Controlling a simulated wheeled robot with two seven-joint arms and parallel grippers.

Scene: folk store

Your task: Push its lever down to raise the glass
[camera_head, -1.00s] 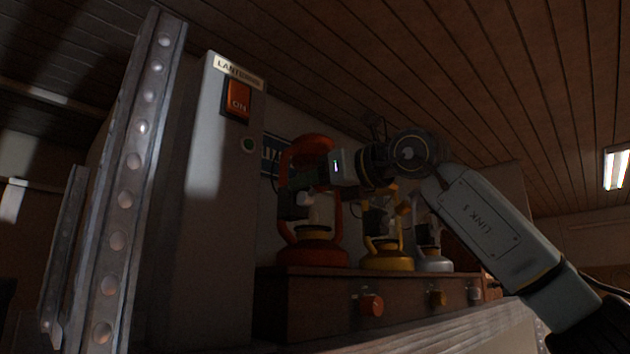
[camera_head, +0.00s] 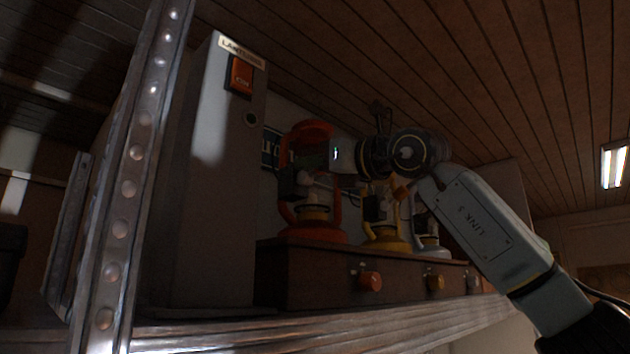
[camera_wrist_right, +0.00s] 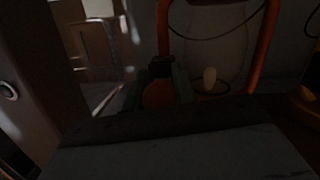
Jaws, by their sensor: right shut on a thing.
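A red lantern (camera_head: 312,235) stands at the left end of a dark wooden box, beside a grey cabinet. My right gripper (camera_head: 292,184) reaches in from the right in front of the red lantern and hides part of its middle. In the right wrist view its fingers (camera_wrist_right: 162,88) are shut around a rounded orange piece (camera_wrist_right: 158,96), which looks like the lantern's lever. A pale bulb or wick (camera_wrist_right: 209,78) and the lantern's orange frame (camera_wrist_right: 262,45) show behind. My left gripper is not in view.
A yellow lantern (camera_head: 388,244) and a grey lantern (camera_head: 430,247) stand to the right on the wooden box (camera_head: 315,280), which has coloured knobs. The grey cabinet (camera_head: 215,190) carries an orange switch (camera_head: 241,76). A metal post (camera_head: 128,190) rises at the left.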

